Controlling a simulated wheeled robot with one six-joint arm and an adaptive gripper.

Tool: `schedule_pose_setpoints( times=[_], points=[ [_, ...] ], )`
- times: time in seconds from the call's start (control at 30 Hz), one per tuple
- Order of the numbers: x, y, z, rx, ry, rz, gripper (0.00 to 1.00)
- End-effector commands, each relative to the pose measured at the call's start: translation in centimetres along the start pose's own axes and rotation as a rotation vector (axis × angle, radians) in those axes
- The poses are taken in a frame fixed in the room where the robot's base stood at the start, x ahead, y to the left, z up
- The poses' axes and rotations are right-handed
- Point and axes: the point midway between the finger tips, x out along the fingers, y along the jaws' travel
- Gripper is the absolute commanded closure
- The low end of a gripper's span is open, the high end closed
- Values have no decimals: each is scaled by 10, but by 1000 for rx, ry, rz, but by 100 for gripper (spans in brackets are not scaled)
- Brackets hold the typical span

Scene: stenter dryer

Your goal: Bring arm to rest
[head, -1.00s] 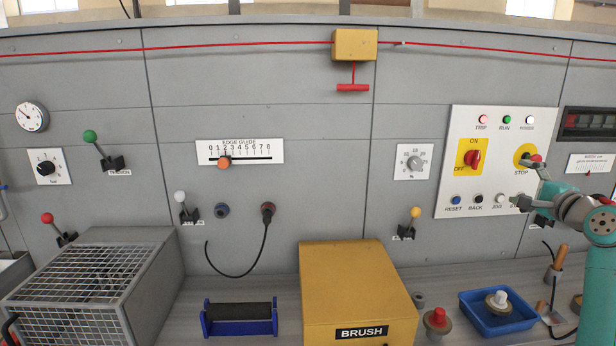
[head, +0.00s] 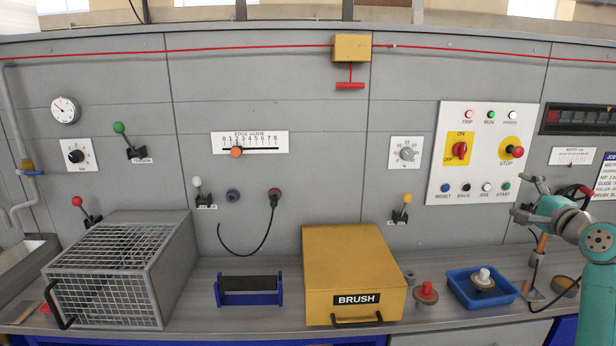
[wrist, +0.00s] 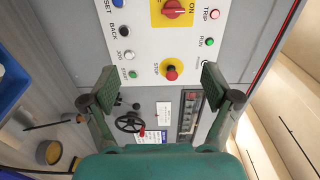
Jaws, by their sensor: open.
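My arm is at the right side of the head view, teal with a grey wrist. My gripper (head: 526,200) is open and empty, in front of the panel to the right of the white control plate (head: 434,170). In the wrist view my gripper (wrist: 155,85) shows both fingers spread wide, with the red STOP button (wrist: 171,74) on its yellow disc seen between them. The STOP button (head: 517,152) is clear of the gripper in the head view, above and to the left of it.
Below stand a yellow BRUSH box (head: 352,262), a wire-fronted grey box (head: 175,260), a blue roller stand (head: 250,290) and a blue tray (head: 458,282). A job notice (head: 606,178) is behind the arm at right. A black handwheel (wrist: 130,122) shows in the wrist view.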

Motion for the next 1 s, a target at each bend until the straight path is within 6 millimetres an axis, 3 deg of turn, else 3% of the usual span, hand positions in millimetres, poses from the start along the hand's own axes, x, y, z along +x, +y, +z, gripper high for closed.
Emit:
schedule_pose_setpoints(
  times=[0.37, 0.53, 0.77, 1.0],
  points=[
    [-7, 80, 28, -54, 27, 28, 12],
    [-20, 142, 54, -106, 48, 52, 12],
    [-57, 233, 100, -213, 77, 94, 12],
    [-111, 312, 149, -341, 95, 142, 12]
  ],
)
